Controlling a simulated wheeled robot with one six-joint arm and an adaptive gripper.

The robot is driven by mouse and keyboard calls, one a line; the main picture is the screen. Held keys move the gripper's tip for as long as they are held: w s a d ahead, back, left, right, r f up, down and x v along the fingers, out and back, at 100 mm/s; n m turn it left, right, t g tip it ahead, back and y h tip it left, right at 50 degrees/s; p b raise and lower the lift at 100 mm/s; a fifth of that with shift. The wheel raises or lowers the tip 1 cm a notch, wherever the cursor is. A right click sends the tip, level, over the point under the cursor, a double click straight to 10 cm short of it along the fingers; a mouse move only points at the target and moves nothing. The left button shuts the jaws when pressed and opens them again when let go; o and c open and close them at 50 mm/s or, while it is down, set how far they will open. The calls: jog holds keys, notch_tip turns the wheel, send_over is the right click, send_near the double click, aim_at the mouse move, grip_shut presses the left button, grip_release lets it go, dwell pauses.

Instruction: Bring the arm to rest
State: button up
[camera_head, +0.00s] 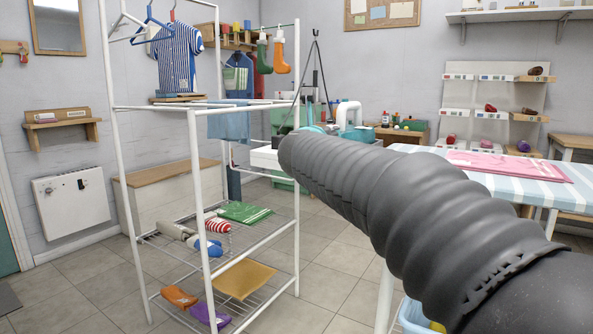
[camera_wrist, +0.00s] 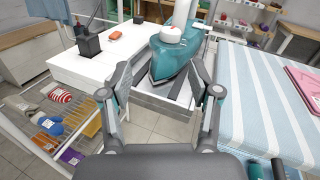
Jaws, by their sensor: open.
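My gripper (camera_wrist: 161,92) is open in the wrist view, with its two fingers spread wide and nothing between them. Beyond the fingertips is a teal iron (camera_wrist: 172,58) on a stand at the edge of a white table (camera_wrist: 75,66). The gap between fingers and iron is hard to judge. In the head view my dark ribbed arm reaches from the lower right toward the middle, and its far end hides the gripper there.
A white drying rack (camera_head: 193,150) with clothes and shelves stands at left. A striped ironing board (camera_head: 415,152) with a pink cloth (camera_head: 510,165) is at right. A black holder (camera_wrist: 88,42) and orange block (camera_wrist: 119,34) lie on the white table. Tiled floor between is clear.

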jog(key=a+f+n+y, duration=0.65)
jog(key=a+n, duration=0.25)
jog(key=n, duration=0.5)
jog(key=s+a+f+n+g+y, duration=0.2)
jog(key=s+f+n+g+y, duration=0.3)
jog(key=s+f+n, duration=0.7)
jog(key=s+d+f+n+g+h+p, duration=0.1)
jog(key=s+d+f+n+g+h, duration=0.15)
jog(key=s+d+f+n, duration=0.4)
jog(key=s+d+f+n+g+h+p, duration=0.15)
jog(key=s+n+g, duration=0.25)
jog(key=s, duration=0.6)
jog(key=s+d+h+p, duration=0.2)
jog(key=s+d, duration=0.6)
jog(key=s, duration=0.4)
jog(key=shift+s+f+n+p, duration=0.15)
jog(key=shift+f+n+p, duration=0.2)
jog(key=shift+n+p, duration=0.1)
